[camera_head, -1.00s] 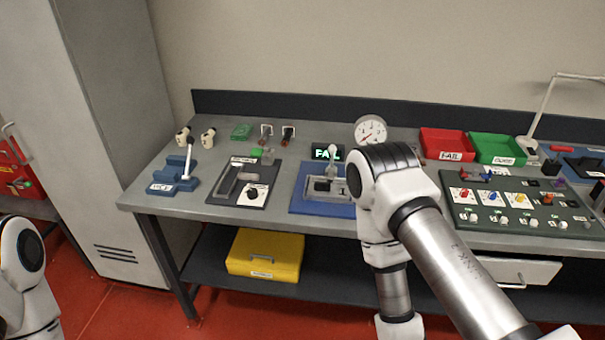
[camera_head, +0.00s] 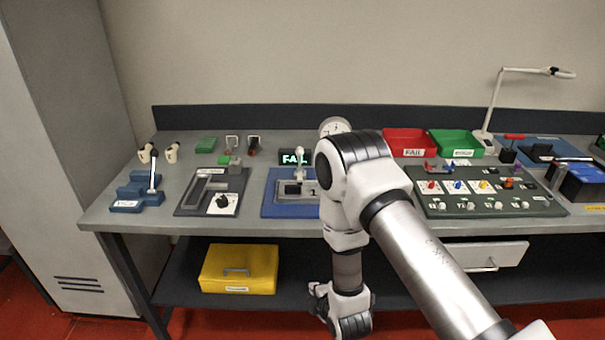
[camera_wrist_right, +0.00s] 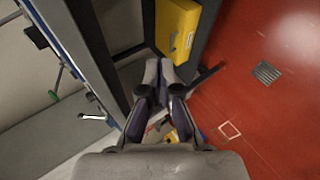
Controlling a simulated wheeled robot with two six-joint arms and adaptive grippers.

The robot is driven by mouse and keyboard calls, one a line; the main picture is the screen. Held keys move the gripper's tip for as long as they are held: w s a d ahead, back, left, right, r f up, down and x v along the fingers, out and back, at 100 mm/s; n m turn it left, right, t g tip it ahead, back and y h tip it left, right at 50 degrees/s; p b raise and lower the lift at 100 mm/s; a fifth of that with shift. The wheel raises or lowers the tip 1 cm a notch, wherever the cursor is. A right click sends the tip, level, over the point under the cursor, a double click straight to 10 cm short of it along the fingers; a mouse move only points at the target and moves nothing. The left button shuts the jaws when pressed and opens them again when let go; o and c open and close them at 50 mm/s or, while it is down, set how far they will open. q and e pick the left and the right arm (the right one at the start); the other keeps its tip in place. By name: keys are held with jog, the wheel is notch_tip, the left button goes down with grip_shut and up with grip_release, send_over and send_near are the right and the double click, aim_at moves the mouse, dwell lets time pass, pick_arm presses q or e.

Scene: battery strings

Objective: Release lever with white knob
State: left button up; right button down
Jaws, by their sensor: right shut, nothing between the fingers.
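A lever with a white knob (camera_head: 299,153) stands upright on a grey fixture with a blue base (camera_head: 275,208). The fixture sits on the workbench beside a lit FAIL display (camera_head: 293,158). My right arm covers part of the base's right side. A second lever with a white handle (camera_head: 153,177) stands on a blue stepped block at the bench's left end. My right gripper (camera_wrist_right: 159,68) is shut and empty in the wrist view. It is below the bench top and apart from the lever. My left gripper is not in view.
The workbench (camera_head: 120,217) also carries a grey slotted plate (camera_head: 190,203), a red tray (camera_head: 405,152), a green tray (camera_head: 455,153) and a switch panel (camera_head: 440,206). A yellow box (camera_head: 240,270) is on the lower shelf. A tall grey cabinet (camera_head: 60,150) stands at the left.

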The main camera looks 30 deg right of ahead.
aim_at(306, 230)
jog(key=w+d+r+t+b, duration=0.1)
jog(key=w+r+t+b, duration=0.1)
jog(key=w, duration=0.2)
jog(key=w+d+r+n+t+h+b, duration=0.1)
jog(key=w+r+t+b, duration=0.1)
jog(key=w, duration=0.2)
jog(key=w+d+r+n+t+h+b, duration=0.1)
jog(key=w+d+r+b, duration=0.1)
jog(key=w+r, duration=0.1)
jog(key=shift+w+t+b, duration=0.3)
jog(key=shift+w+t, duration=0.1)
jog(key=w+d+r+t+b, duration=0.1)
jog(key=r+b, duration=0.1)
jog(key=r, duration=0.1)
jog(key=w+d+r+m+t+h+b, duration=0.1)
jog(key=r+b, duration=0.1)
jog(key=r, duration=0.1)
jog(key=w+d+r+t+h+b, duration=0.1)
jog(key=r+b, duration=0.1)
jog(key=r, duration=0.1)
jog(key=shift+w+r+m, duration=0.1)
jog(key=shift+w+m, duration=0.1)
jog(key=shift+m, duration=0.1)
jog(key=shift+r, duration=0.25)
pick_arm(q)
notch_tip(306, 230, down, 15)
pick_arm(e)
jog(key=shift+a+r, duration=0.1)
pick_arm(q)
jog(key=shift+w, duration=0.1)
